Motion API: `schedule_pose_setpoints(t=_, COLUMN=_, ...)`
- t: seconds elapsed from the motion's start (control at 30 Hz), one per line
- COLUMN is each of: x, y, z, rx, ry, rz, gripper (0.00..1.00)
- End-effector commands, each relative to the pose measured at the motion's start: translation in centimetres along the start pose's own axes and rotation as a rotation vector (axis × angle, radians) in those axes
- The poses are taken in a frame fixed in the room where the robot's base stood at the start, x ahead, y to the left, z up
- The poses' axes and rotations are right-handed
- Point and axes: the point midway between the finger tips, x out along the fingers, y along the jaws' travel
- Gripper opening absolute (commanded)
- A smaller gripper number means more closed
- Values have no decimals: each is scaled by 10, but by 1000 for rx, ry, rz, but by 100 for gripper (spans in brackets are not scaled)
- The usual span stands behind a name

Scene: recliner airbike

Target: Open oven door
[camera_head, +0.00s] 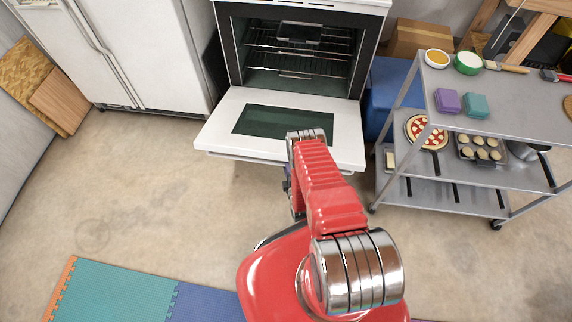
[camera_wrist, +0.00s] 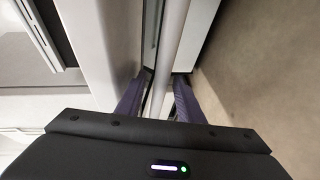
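The oven (camera_head: 296,50) stands at the top of the head view. Its white door (camera_head: 345,127), with a dark window, is swung down to about level, and the racks inside show. The handle runs along the door's front edge, partly hidden by my arm in the head view. In the wrist view the handle bar (camera_wrist: 170,45) passes between the two dark fingers of my gripper (camera_wrist: 161,90), beside the white door (camera_wrist: 95,40). I cannot tell whether the fingers press on the bar or stand around it with a gap.
A white fridge (camera_head: 150,50) is left of the oven. A metal cart (camera_head: 520,85) with food and dishes stands close on the right, in front of a blue bin (camera_head: 385,90). Foam mats (camera_head: 120,290) lie at lower left. The floor (camera_head: 150,190) left of my arm is clear.

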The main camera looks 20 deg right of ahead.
Motion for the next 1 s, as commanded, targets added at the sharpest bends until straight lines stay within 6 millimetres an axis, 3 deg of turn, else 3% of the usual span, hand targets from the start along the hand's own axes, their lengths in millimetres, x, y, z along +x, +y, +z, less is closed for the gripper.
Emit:
schedule_pose_setpoints(t=0.37, x=-10, y=-1, z=0, rx=0, ry=1, rz=-2, gripper=34)
schedule_pose_setpoints(t=1.0, x=-114, y=-2, z=0, rx=1, ry=-1, rz=-3, gripper=34)
